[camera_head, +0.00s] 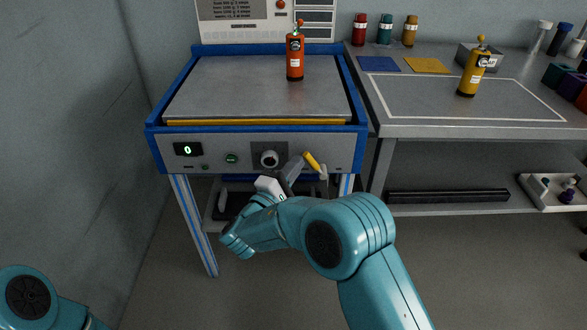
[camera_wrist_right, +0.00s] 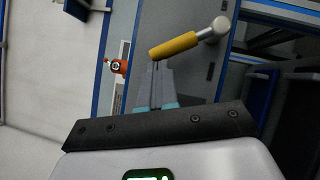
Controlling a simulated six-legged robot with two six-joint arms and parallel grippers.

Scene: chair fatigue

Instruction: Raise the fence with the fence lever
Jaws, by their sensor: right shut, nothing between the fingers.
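The fence lever (camera_head: 313,162) has a yellow grip and a pale grey end. It sticks out from the right part of the machine's front panel, tilted down to the right. My right gripper (camera_head: 297,164) is shut and empty, just left of the yellow grip. In the right wrist view the lever (camera_wrist_right: 174,45) lies across just beyond the fingertips (camera_wrist_right: 157,66); I cannot tell whether they touch. A yellow strip (camera_head: 258,122) runs along the front edge of the machine's grey plate, low; it may be the fence. My left gripper is not in view.
The blue-framed machine (camera_head: 157,122) has a round knob (camera_head: 269,159) and a green "0" display (camera_head: 188,149) left of the lever. An orange bottle (camera_head: 295,58) stands on its plate. A grey table (camera_head: 480,130) with a yellow bottle (camera_head: 472,72) stands at right.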

